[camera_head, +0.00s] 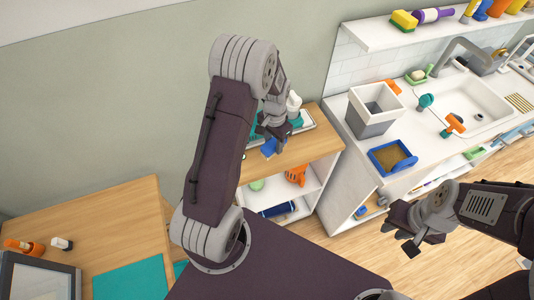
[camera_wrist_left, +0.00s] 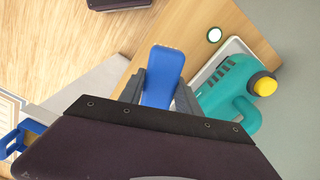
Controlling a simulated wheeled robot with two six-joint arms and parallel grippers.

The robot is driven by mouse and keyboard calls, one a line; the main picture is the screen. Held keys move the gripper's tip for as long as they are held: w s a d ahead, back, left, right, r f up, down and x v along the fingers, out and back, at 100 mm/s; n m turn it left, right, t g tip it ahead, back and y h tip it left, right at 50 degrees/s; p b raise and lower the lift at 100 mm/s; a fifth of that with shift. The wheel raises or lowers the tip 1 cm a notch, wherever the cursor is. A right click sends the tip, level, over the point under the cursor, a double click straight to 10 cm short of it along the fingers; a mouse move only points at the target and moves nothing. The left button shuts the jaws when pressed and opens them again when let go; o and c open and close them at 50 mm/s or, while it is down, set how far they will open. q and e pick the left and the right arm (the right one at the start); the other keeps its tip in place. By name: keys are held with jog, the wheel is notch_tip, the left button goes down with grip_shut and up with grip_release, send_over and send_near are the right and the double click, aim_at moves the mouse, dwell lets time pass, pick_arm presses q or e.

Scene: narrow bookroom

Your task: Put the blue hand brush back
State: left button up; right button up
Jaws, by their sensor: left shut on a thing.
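The blue hand brush (camera_head: 269,147) is at my left gripper (camera_head: 274,132), over the wooden top of the low shelf unit (camera_head: 312,151). In the left wrist view a blue piece of the brush (camera_wrist_left: 164,75) stands between the two grey fingers of my left gripper (camera_wrist_left: 160,88), which are shut on it. The rest of the brush is hidden by my gripper body. I cannot tell whether the brush touches the shelf top. My right gripper (camera_head: 409,242) is open and empty in front of the white counter, at the lower right.
A teal tool with a yellow knob (camera_wrist_left: 232,95) lies in a pale tray (camera_wrist_left: 236,45) beside my left gripper. The counter holds a grey-white bin (camera_head: 374,118), a blue tray (camera_head: 377,162) and a sink (camera_head: 475,108). A wooden desk (camera_head: 105,222) stands at left.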

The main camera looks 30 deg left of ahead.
aim_at(266, 144)
pick_arm(q)
jog(key=shift+s+a+f, duration=0.8)
jog(key=shift+s+a, duration=0.15)
jog(key=shift+a, duration=0.05)
notch_tip(266, 144, down, 3)
jog(key=shift+d+f+p, duration=0.15)
jog(key=shift+p, duration=0.2)
jog(key=shift+f, duration=0.35)
jog(key=shift+f, duration=0.15)
jog(key=o, duration=1.3)
